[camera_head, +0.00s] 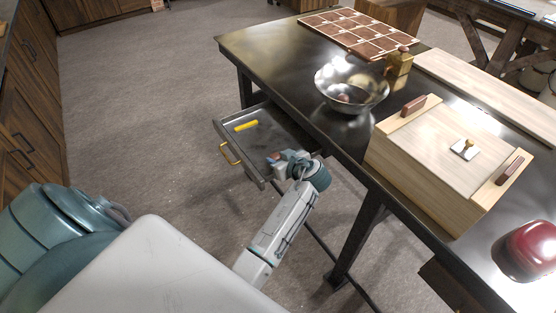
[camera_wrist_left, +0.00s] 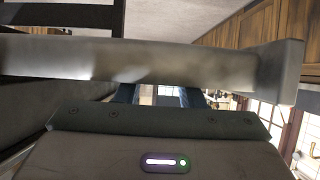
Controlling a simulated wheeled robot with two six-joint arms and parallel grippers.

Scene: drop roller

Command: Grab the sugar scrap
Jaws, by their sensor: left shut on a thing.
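My left gripper (camera_head: 277,160) is low over the right front part of the open grey drawer (camera_head: 220,127). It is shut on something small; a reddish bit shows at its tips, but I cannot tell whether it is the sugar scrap. In the left wrist view a wide grey bar, seemingly a drawer wall (camera_wrist_left: 150,62), crosses in front of the fingers (camera_wrist_left: 158,95) and hides their tips. A yellow stick-like thing (camera_head: 246,126) lies in the drawer, left of and apart from the gripper. My right gripper is out of view.
The dark table (camera_head: 290,70) carries a metal bowl (camera_head: 352,84) with something small inside, a light wooden box (camera_head: 430,150), a mould tray (camera_head: 358,33), a pale board (camera_head: 490,92) and a red round thing (camera_head: 530,248). The drawer has a brass handle (camera_head: 229,154). Floor left is clear.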

